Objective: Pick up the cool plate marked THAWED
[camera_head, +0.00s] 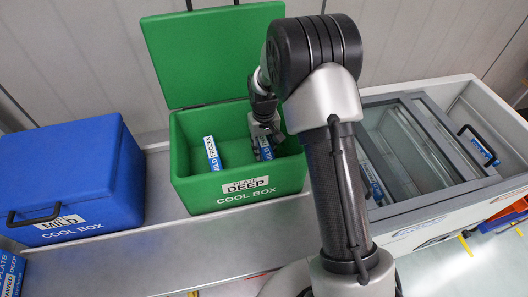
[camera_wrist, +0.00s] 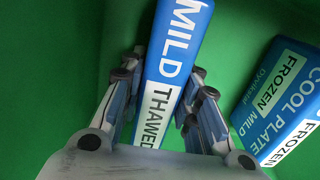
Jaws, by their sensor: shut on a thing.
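A blue and white cool plate marked MILD THAWED (camera_wrist: 172,70) stands between my gripper's fingers (camera_wrist: 158,88) in the wrist view, its THAWED label facing the camera. My gripper is shut on this plate inside the green cool box (camera_head: 240,196) marked DEEP. In the head view my gripper (camera_head: 264,140) reaches down into the box's right part, and the held plate (camera_head: 265,148) is partly hidden by it. A second cool plate, marked FROZEN MILD (camera_wrist: 285,100), is to the right in the wrist view and to the left in the head view (camera_head: 213,153).
The green lid (camera_head: 200,60) stands open behind the box. A closed blue cool box (camera_head: 70,180) marked MILD is at the left. A glass-topped chest (camera_head: 420,140) is at the right. More cool plates lie at the lower left (camera_head: 12,272).

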